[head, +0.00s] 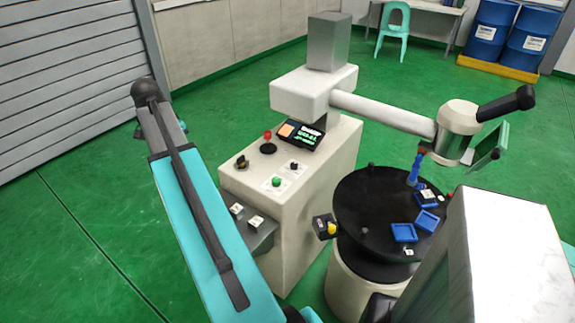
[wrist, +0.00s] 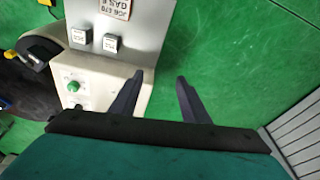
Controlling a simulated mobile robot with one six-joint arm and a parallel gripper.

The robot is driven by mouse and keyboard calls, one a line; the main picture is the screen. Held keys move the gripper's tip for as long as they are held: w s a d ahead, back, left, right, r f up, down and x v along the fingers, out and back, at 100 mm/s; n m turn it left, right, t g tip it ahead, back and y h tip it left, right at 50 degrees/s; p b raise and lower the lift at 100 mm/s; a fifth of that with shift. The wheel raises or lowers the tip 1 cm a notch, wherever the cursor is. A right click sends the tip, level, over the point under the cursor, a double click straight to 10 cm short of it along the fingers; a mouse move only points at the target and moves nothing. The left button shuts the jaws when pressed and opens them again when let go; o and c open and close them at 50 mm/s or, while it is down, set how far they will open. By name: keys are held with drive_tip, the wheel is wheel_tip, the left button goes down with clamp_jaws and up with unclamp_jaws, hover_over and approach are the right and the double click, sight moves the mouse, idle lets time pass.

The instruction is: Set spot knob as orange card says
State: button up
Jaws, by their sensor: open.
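In the wrist view my gripper (wrist: 160,80) is open and empty, fingers apart over the cabinet's edge and the green floor. In the head view my teal arm hides it. The machine cabinet (head: 325,185) has a small black knob (head: 294,165) on a white plate and a larger dark knob (head: 242,162) at the left. I cannot tell which is the spot knob. An orange patch (head: 287,130) sits at the left of the dark display. In the wrist view an orange-edged card (wrist: 116,8) is upside down and cut off, with its text only partly legible.
The panel also carries a green button (head: 276,182) and a red knob (head: 267,135). A black turntable (head: 365,215) with blue trays (head: 404,232) stands at the right. The floor at the left is clear.

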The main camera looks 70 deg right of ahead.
drive_tip(key=s+d+m+h, duration=0.1)
drive_tip(key=s+d+m, duration=0.1)
drive_tip(key=s+d, duration=0.95)
drive_tip(key=m+g+b, duration=0.2)
approach(293, 164)
drive_tip(key=s+a+v, duration=0.1)
drive_tip(key=v, duration=0.5)
drive_tip(key=shift+w+d+f, duration=0.2)
drive_tip(key=shift+w, duration=0.25)
drive_tip(key=shift+f, duration=0.1)
drive_tip(key=shift+d+p+x, duration=0.1)
drive_tip(key=shift+p+x, duration=0.45)
drive_tip(key=shift+x, duration=2.8)
drive_tip(key=shift+d+p+x, duration=0.15)
drive_tip(key=shift+p+x, duration=0.35)
drive_tip(key=shift+x, duration=2.9)
drive_tip(key=shift+c, duration=0.3)
drive_tip(key=shift+h, duration=0.3)
drive_tip(key=c, duration=1)
